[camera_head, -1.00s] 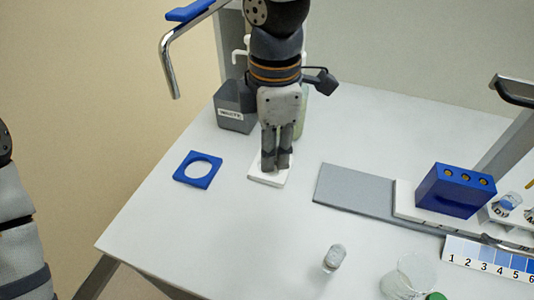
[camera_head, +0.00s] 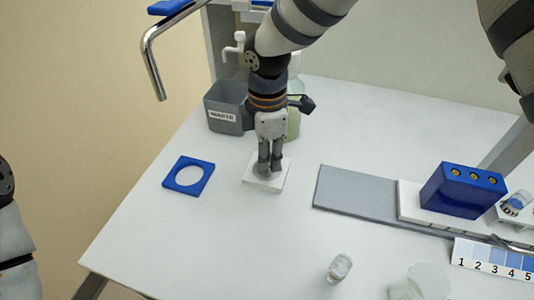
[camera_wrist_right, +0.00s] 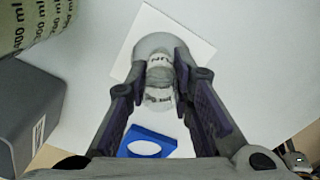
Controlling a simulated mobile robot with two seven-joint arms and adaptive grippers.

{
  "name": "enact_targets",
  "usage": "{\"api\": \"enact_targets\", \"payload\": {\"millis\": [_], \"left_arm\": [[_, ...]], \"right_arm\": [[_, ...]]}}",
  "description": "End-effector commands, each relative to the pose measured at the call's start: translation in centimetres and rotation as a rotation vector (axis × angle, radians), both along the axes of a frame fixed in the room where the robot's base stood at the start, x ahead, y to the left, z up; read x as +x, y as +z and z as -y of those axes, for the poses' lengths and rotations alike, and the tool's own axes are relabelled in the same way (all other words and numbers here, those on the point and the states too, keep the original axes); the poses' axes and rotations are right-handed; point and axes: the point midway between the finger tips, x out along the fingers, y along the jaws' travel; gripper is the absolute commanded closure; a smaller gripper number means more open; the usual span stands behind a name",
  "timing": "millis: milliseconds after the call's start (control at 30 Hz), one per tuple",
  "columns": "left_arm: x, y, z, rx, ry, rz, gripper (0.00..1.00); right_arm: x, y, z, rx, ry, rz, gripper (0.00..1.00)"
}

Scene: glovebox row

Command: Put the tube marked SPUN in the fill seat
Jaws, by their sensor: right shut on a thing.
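My right gripper (camera_head: 268,170) is shut on a small pale tube, low over a white square plate (camera_head: 277,184). In the right wrist view the tube (camera_wrist_right: 158,82) stands between the two fingers of the gripper (camera_wrist_right: 164,110), and part of its label, with letters like "UN", shows. A grey round shape (camera_wrist_right: 158,41) lies around or behind the tube's far end, over the white plate (camera_wrist_right: 197,50). I cannot tell whether the tube touches the plate. My left gripper is out of view. No marking names the fill seat.
A blue square ring (camera_head: 170,184) lies left of the plate. A grey waste bin (camera_head: 222,118) and a bottle (camera_head: 294,127) stand behind. A blue block (camera_head: 455,200) with holes, a clear vial (camera_head: 340,267) and a beaker (camera_head: 425,277) are at right.

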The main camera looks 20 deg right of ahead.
Motion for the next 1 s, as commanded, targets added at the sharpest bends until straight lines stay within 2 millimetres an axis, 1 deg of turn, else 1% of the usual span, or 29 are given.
{"api": "enact_targets", "payload": {"millis": [133, 167, 200, 233, 500, 567, 667, 800, 900, 1000], "left_arm": [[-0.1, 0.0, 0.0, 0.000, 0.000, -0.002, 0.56], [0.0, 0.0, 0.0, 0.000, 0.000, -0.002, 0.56], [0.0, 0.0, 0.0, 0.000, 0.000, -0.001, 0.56], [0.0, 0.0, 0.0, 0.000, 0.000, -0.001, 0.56], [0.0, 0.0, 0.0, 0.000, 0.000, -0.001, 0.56], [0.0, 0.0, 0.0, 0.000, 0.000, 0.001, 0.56], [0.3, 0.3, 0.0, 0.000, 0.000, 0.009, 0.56], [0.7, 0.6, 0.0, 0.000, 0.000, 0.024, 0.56], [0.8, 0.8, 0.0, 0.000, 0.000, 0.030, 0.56], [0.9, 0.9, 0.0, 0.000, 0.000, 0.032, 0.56]], "right_arm": [[0.0, -0.4, 0.0, 0.000, 0.000, -0.002, 1.00], [0.0, -0.4, 0.0, 0.000, 0.000, -0.001, 0.72], [0.0, -0.4, 0.0, 0.000, 0.000, -0.001, 0.63], [0.0, -0.4, 0.0, 0.000, 0.000, -0.001, 0.58], [0.0, -0.3, 0.0, 0.000, 0.000, 0.000, 0.58], [0.0, 0.2, 0.0, 0.001, 0.000, 0.002, 0.58], [0.1, 2.2, 0.0, 0.002, -0.001, 0.006, 0.58], [0.1, 6.3, 0.0, 0.002, -0.002, 0.009, 0.58], [0.0, 8.8, -0.1, 0.002, -0.001, 0.006, 0.58], [0.0, 10.7, 0.0, 0.001, -0.001, 0.003, 0.58]]}}
